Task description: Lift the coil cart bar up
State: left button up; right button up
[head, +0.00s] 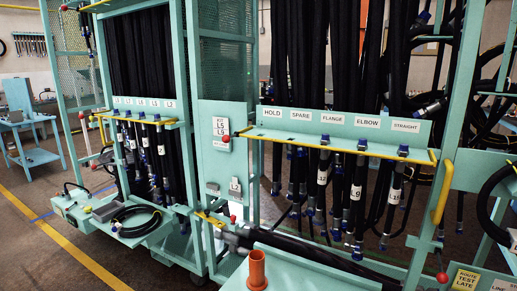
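Two yellow bars show on teal hose racks, and I cannot tell which one is the coil cart bar. The nearer yellow bar (340,149) runs level below the labels HOLD, SPARE, FLANGE, ELBOW and STRAIGHT, across the front of hanging black hoses. It has a red ball at its left end. The other yellow bar (150,124) crosses the left rack, also in front of hanging hoses. A coiled black hose (135,221) lies on the left rack's low tray. More coiled hose (492,200) shows at the right edge. Neither of my grippers shows.
A teal surface with an orange cup-like piece (257,270) is at the bottom centre. A thick dark length (310,253) lies beside it. A yellow handle (443,192) is on the right post. A teal workbench (30,130) stands far left, with open floor before it.

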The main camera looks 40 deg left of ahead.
aim_at(226, 138)
jog(key=z, duration=0.3)
jog(key=k, duration=0.3)
jog(key=u, duration=1.25)
jog(key=i, duration=1.1)
jog(key=u, duration=0.1)
